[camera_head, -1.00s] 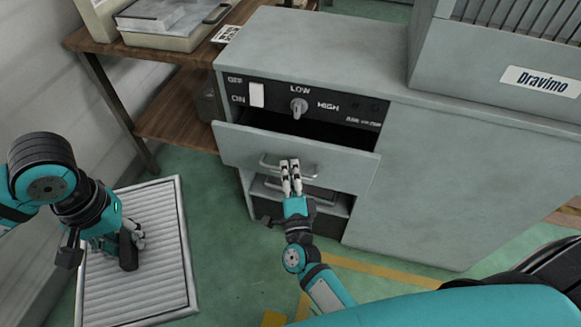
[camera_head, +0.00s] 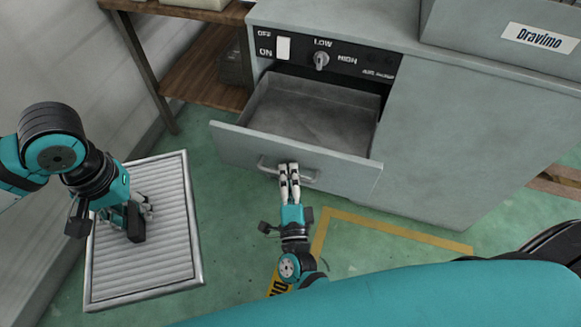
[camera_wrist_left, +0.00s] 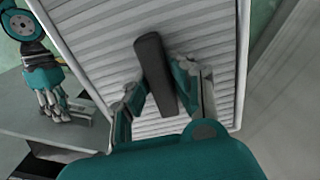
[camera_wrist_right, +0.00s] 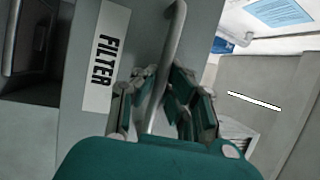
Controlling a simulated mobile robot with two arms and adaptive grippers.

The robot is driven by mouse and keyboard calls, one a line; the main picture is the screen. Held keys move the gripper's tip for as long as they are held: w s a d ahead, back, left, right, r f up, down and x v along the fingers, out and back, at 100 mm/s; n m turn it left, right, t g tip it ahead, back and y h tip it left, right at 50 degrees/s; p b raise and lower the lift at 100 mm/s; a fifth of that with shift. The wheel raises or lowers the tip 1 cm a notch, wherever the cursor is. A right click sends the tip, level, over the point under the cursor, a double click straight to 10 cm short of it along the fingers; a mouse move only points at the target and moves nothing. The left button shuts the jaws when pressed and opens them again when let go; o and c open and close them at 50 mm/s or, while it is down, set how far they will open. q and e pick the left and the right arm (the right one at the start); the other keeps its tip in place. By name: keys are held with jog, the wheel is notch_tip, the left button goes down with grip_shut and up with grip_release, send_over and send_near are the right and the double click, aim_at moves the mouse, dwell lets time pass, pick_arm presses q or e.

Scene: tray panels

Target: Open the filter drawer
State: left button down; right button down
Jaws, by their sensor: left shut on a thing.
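The grey filter drawer (camera_head: 232,148) is pulled out of the cabinet, and its empty inside shows. Its front carries a "FILTER" label (camera_wrist_right: 105,58) in the right wrist view. My right gripper (camera_head: 288,170) is at the drawer's metal bar handle (camera_head: 310,180). In the right wrist view the handle (camera_wrist_right: 172,45) passes between its fingers, which are closed about it. My left gripper (camera_head: 138,212) is shut on the dark handle (camera_wrist_left: 155,70) of a ribbed, framed filter panel (camera_head: 185,235), which it holds at the left.
Above the drawer is a control strip with an OFF/ON switch (camera_head: 283,47) and a LOW/HIGH knob (camera_head: 321,60). A wooden shelf (camera_head: 205,77) stands to the left of the cabinet. Green floor with a yellow line (camera_head: 400,232) is open in front.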

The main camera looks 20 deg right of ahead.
jog(key=shift+d+f, duration=0.1)
jog(key=shift+f, duration=0.1)
jog(key=c, duration=1.4)
grip_release()
jog(key=shift+r, duration=0.1)
jog(key=v, duration=1.2)
